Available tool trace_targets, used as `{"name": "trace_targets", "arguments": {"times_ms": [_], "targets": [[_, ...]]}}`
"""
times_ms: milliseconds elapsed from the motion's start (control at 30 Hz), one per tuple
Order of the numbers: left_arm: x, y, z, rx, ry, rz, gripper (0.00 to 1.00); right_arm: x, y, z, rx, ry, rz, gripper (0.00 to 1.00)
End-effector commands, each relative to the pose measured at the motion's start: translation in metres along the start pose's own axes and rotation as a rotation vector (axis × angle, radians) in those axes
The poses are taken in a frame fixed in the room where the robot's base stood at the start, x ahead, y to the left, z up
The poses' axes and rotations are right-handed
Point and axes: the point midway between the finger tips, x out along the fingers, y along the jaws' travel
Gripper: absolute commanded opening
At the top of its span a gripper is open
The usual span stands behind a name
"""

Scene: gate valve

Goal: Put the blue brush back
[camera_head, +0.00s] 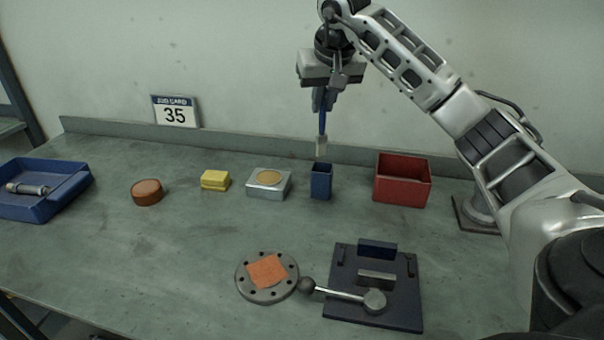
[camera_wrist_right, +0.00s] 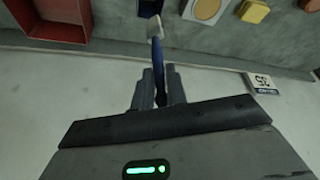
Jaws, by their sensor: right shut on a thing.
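The blue brush (camera_head: 322,122) hangs upright in my right gripper (camera_head: 323,98), bristle end down, in the head view. The gripper is shut on its blue handle. The pale bristles are just above the open top of a small blue holder (camera_head: 321,183) on the bench. In the right wrist view the brush (camera_wrist_right: 157,55) runs out from between the fingers (camera_wrist_right: 160,88) towards the blue holder (camera_wrist_right: 150,8), partly hidden behind the bristles. My left gripper is not in view.
A red open box (camera_head: 402,181) stands right of the holder, and a grey block with a tan disc (camera_head: 269,182) stands left. A yellow block (camera_head: 215,180), brown round piece (camera_head: 147,192) and blue tray (camera_head: 45,200) lie further left. A lever fixture (camera_head: 375,285) and flange (camera_head: 267,278) are in front.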

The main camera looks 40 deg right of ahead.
Motion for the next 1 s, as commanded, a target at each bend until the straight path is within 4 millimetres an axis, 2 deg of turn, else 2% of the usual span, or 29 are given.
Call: {"name": "trace_targets", "arguments": {"times_ms": [233,400,600,700,1000], "targets": [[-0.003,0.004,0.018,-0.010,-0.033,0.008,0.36,0.041,0.001,0.019,0.000,-0.004,0.005,0.00],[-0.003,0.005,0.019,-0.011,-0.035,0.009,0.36,0.055,0.001,0.024,0.000,-0.003,0.003,0.00],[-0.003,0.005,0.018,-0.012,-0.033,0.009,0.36,0.082,0.001,0.037,-0.001,-0.004,0.003,0.00],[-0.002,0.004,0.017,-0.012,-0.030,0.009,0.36,0.088,0.001,0.039,0.000,-0.001,0.003,0.00],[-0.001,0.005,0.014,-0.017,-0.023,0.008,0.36,0.089,0.001,0.040,0.000,0.000,0.002,0.00]]}}
